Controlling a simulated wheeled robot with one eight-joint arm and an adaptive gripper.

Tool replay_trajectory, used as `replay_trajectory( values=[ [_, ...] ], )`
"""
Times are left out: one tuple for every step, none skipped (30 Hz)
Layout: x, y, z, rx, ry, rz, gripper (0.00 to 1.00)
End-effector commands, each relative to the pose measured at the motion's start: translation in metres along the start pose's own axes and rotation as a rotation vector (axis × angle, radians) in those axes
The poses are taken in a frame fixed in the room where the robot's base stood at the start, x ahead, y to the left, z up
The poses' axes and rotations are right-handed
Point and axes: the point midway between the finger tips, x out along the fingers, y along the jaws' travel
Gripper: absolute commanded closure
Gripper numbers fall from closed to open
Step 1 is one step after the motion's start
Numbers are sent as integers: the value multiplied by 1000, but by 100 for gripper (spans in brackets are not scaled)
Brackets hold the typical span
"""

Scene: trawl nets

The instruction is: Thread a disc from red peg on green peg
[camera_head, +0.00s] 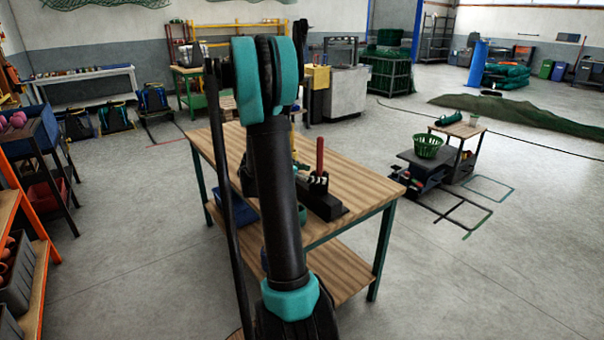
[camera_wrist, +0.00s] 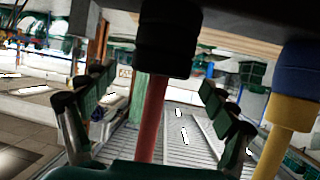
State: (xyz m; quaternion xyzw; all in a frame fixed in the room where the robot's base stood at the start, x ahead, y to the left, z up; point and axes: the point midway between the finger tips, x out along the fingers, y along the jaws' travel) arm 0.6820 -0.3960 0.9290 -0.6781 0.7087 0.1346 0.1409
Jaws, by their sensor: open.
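In the head view the red peg (camera_head: 320,157) stands upright on a black block (camera_head: 325,203) on the wooden workbench. In the wrist view, which looks upside down, the red peg (camera_wrist: 152,118) runs down the middle from a thick black disc or stack (camera_wrist: 168,38). My gripper (camera_wrist: 157,82) is open, with one green-and-black finger on each side of the red peg, apart from it. To the right, a yellow peg (camera_wrist: 275,150) carries a dark blue disc or stack (camera_wrist: 297,85).
The workbench (camera_head: 365,177) has bare wood at its right side. A blue bin (camera_head: 233,208) is partly behind my arm. A low cart with a green basket (camera_head: 428,146) stands to the right. Shelving (camera_head: 30,235) stands at the left; floor between is clear.

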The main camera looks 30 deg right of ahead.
Motion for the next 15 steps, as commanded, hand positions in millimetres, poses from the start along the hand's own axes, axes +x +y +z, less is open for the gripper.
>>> replay_trajectory(
  values=[
    [8, 0, 0, 1, 0, 3, 14],
    [11, 0, 0, 1, 0, 2, 14],
    [16, 0, 0, 1, 0, 2, 14],
    [18, 0, 0, 0, 0, 1, 14],
    [21, 0, 0, 0, 0, 1, 14],
    [23, 0, 0, -1, 0, 1, 14],
    [25, 0, 0, -1, 0, 1, 14],
    [26, 0, 0, -1, 0, 1, 14],
    [28, 0, 0, -1, 0, 1, 14],
    [28, 0, 0, -1, 0, 0, 14],
    [29, 0, 0, -1, 0, 0, 14],
    [29, 0, 0, -1, 0, 0, 14],
    [29, 0, 0, -1, 0, 0, 14],
    [29, 0, 0, -1, 0, 0, 14],
    [29, 0, 0, -1, 0, 0, 14]
  ],
)
